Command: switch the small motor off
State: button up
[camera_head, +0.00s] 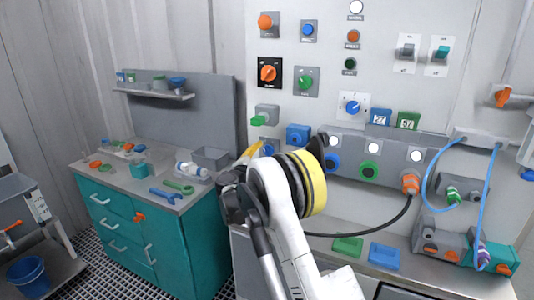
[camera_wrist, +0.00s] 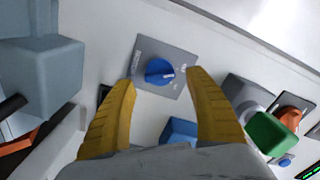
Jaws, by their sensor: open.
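A blue rotary knob (camera_wrist: 160,71) on a square grey plate (camera_wrist: 144,50) lies between and beyond my fingertips in the wrist view. Its plate has small markings too blurred to read. My gripper (camera_wrist: 163,84) is open with nothing between its yellow fingers, and no contact with the knob shows. In the head view my gripper (camera_head: 252,152) is in front of the lower left of the white panel (camera_head: 390,80), and my arm hides part of what is behind. No readable label shows which control belongs to the small motor.
In the wrist view, a green lever (camera_wrist: 272,135) and an orange knob (camera_wrist: 292,112) are at right, a blue block (camera_wrist: 178,132) is below, and a blue-grey box (camera_wrist: 45,75) is at left. A teal cabinet (camera_head: 130,230) and a grey button box (camera_head: 385,150) flank my arm.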

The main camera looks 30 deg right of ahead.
jog(key=v, duration=0.8)
jog(key=shift+s+a, duration=0.3)
jog(key=shift+r, duration=0.1)
jog(key=a+r+n+t+y, duration=0.2)
jog(key=a+r+n+t, duration=0.1)
jog(key=r, duration=0.4)
jog(key=a+r+n+t+y, duration=0.2)
jog(key=a+r+n+t, duration=0.1)
jog(key=r, duration=0.4)
jog(key=s+a+r+n+t+y, duration=0.2)
jog(key=s+a+r+n+y, duration=0.45)
jog(key=a+n+y, duration=0.25)
jog(key=s+a+f+n+g+y, duration=0.3)
jog(key=s+a+n, duration=0.15)
jog(key=s, duration=0.45)
jog(key=s+d+f+n+g, duration=0.1)
jog(key=s+f+g, duration=0.2)
jog(key=s+f, duration=0.3)
jog(key=s+d+f+g+h, duration=0.1)
jog(key=s+f+g, duration=0.2)
jog(key=s, duration=0.9)
jog(key=s+d+f+n+g, duration=0.1)
jog(key=s+d+f+g, duration=0.1)
jog(key=s+f, duration=0.7)
jog(key=shift+s+f+n+g+h, duration=0.35)
jog(key=shift+s+f+g+h, duration=0.05)
jog(key=shift+f+g, duration=0.1)
